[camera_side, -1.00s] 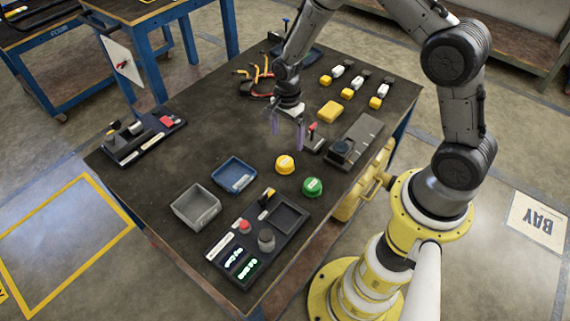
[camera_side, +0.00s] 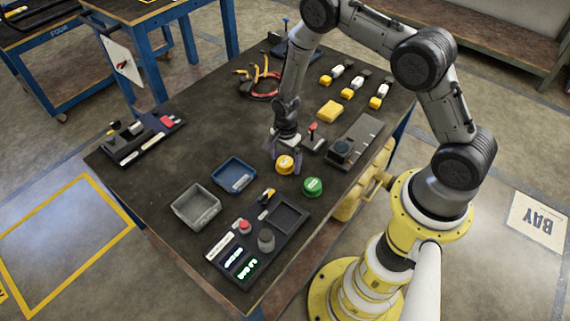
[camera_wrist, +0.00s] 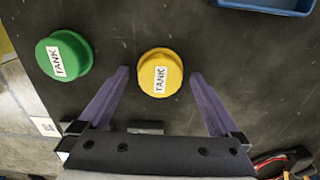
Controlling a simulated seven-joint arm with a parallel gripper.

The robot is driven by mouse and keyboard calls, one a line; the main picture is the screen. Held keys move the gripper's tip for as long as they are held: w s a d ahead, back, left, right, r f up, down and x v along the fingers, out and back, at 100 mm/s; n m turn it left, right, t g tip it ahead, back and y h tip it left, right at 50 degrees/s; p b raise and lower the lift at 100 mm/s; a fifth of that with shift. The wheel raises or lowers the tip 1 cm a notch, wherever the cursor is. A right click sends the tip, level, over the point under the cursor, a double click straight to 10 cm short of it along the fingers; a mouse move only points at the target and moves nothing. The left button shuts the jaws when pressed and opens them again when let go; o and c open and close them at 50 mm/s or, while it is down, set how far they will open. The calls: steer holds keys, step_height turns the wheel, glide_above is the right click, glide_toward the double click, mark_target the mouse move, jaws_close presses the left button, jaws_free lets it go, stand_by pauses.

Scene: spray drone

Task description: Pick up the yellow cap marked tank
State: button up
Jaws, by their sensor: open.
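The yellow cap (camera_side: 285,165) with a white "TANK" label stands on the dark table. In the wrist view the yellow cap (camera_wrist: 160,73) lies between and just beyond the tips of my open gripper (camera_wrist: 157,74). In the side view my gripper (camera_side: 285,160) is low over the table at the yellow cap, its purple fingers on either side. The fingers do not visibly touch the cap. A green cap (camera_side: 313,187), also marked "TANK" in the wrist view (camera_wrist: 64,55), stands beside it.
A blue bin (camera_side: 234,174) and a grey bin (camera_side: 195,205) stand to the left. A control panel (camera_side: 257,240) is at the front. A small red-handled lever (camera_side: 313,137) and a grey plate device (camera_side: 355,140) are close on the right. Yellow block (camera_side: 329,111) lies behind.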

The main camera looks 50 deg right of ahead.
steer(key=c, duration=1.5)
steer(key=shift+r, duration=0.1)
